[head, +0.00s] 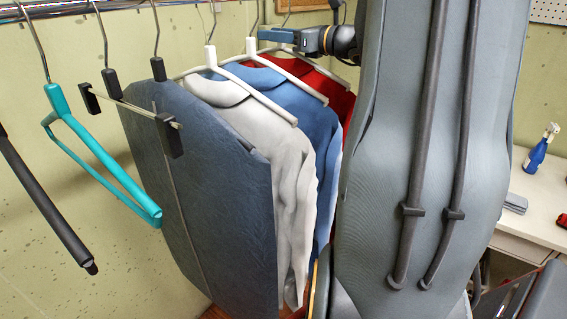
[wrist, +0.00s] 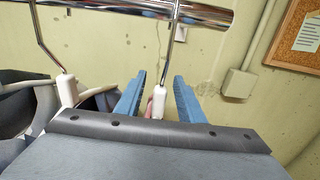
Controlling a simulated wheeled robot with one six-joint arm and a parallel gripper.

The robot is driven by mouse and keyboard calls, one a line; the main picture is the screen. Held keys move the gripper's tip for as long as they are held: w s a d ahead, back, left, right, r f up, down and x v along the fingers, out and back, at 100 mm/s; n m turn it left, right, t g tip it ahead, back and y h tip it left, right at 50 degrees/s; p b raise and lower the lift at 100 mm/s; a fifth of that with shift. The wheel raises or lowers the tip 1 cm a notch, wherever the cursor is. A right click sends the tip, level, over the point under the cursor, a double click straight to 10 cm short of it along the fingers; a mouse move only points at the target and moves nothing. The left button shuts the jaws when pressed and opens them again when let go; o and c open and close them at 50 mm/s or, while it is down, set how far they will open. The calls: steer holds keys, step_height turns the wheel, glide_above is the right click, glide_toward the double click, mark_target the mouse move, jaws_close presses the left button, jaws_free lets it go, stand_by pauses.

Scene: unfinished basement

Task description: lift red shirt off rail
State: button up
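The red shirt (head: 335,85) hangs on a white hanger behind the blue shirt (head: 285,100), partly hidden by it and by my arm. My gripper (head: 272,35) is at hanger-neck height above the red shirt. In the wrist view my two blue fingers (wrist: 157,98) stand apart, with a white hanger neck (wrist: 158,103) between them. A gap shows on each side of the neck, and a little red shows beside it. The hook rises from the neck to the chrome rail (wrist: 215,13). The red shirt's hanger neck is hidden in the head view.
A white-grey shirt (head: 230,110), a dark blue garment bag (head: 200,180), a clip hanger (head: 130,105) and a teal hanger (head: 100,150) hang to the left. A bench (head: 535,185) with a blue spray bottle (head: 540,150) stands at right. The wall has a conduit box (wrist: 238,83).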

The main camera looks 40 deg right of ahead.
steer(key=shift+x, duration=0.8)
steer(key=shift+c, duration=0.4)
jaws_close()
steer(key=shift+r, duration=0.1)
